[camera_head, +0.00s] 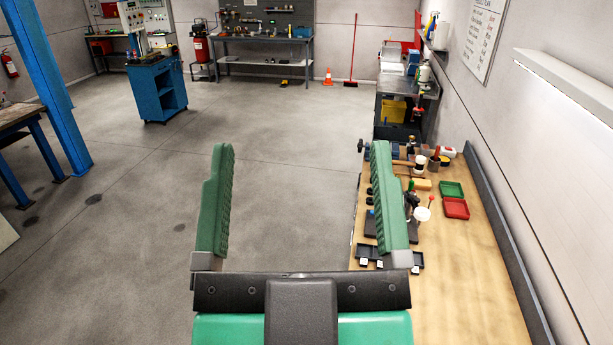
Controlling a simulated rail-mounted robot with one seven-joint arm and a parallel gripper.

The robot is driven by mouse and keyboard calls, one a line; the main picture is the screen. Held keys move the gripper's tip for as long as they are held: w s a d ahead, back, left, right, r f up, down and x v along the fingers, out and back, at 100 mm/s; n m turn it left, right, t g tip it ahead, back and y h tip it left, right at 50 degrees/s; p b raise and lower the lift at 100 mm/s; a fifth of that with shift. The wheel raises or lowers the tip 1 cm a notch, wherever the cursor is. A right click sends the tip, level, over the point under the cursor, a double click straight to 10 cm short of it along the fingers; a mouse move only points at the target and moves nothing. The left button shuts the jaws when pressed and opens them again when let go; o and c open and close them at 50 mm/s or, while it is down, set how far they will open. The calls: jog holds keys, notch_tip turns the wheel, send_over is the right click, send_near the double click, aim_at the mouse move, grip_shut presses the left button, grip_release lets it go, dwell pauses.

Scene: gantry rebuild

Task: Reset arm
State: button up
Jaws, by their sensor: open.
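My gripper (301,200) fills the lower middle of the head view. Its two green ridged fingers stand wide apart, and it is open with nothing between them. Through the gap I see bare grey floor. The right finger overlaps the left edge of a wooden workbench (470,285) and hides some of what lies there. The rest of my arm is not clearly in view.
The bench carries a green tray (452,190), a red tray (456,209) and several small tools. A blue cabinet (157,92) and a blue post (52,85) stand left. An orange cone (328,77) stands far back. The middle floor (290,125) is clear.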

jog(key=r+p, duration=0.1)
jog(key=r, duration=0.1)
jog(key=r+p, duration=0.1)
jog(key=shift+s+a+p, duration=0.2)
jog(key=shift+s+p, duration=0.05)
jog(key=shift+p, duration=0.05)
dwell(1.0)
